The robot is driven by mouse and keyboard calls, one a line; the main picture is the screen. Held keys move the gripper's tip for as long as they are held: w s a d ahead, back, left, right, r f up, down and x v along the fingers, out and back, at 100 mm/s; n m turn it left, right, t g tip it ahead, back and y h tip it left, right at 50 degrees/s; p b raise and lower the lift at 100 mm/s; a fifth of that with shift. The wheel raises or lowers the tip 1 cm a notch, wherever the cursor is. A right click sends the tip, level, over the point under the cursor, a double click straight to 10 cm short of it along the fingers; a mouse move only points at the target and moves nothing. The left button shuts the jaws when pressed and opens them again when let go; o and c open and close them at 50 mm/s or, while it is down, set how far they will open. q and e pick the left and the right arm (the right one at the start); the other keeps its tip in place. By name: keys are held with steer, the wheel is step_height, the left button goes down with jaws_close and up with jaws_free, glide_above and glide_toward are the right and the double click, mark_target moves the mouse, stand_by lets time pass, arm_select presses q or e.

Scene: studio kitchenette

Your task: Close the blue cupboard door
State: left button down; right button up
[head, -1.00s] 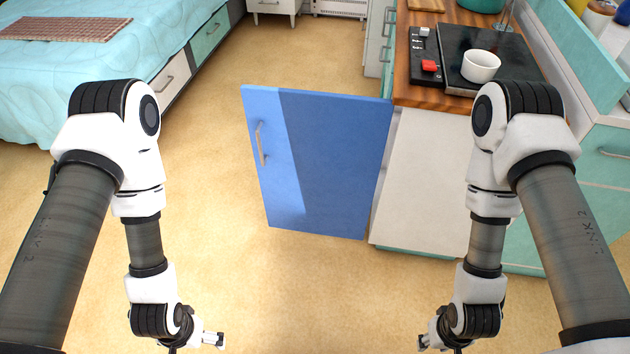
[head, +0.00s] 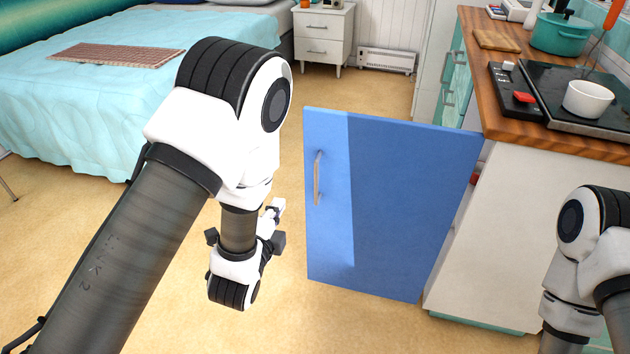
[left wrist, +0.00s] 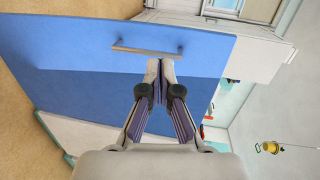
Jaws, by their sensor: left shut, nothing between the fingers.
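The blue cupboard door (head: 400,200) stands open, sticking out to the left from the counter's end in the head view. Its metal handle (head: 317,178) is near the door's left edge. My left gripper (head: 275,207) is shut and empty, to the left of the door's free edge and apart from it. In the left wrist view, its closed fingertips (left wrist: 160,66) show in front of the blue door (left wrist: 70,85), just below the handle (left wrist: 147,50) in the picture. My right arm shows at the lower right of the head view, but its gripper is out of frame.
The counter (head: 540,130) holds a hob (head: 610,105) with a white bowl (head: 588,99) and a teal pot (head: 560,32). A bed (head: 110,95) stands at the left. A white drawer unit (head: 323,38) is at the back. The floor between bed and door is open.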

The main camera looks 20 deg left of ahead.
arm_select(q)
steer(key=w+d+t+b, duration=0.1)
steer(key=w+b, duration=0.1)
steer(key=h+b, duration=0.1)
steer(key=b, duration=0.3)
glide_toward(311, 151)
steer(key=shift+m+t, duration=0.4)
steer(key=w, duration=0.4)
steer(key=w+f, duration=0.1)
steer(key=w, duration=0.1)
steer(key=shift+w, duration=0.15)
steer(key=shift+w+r, duration=0.15)
steer(key=shift+w, duration=0.3)
arm_select(e)
step_height(311, 151, down, 10)
steer(key=shift+a+r, duration=0.15)
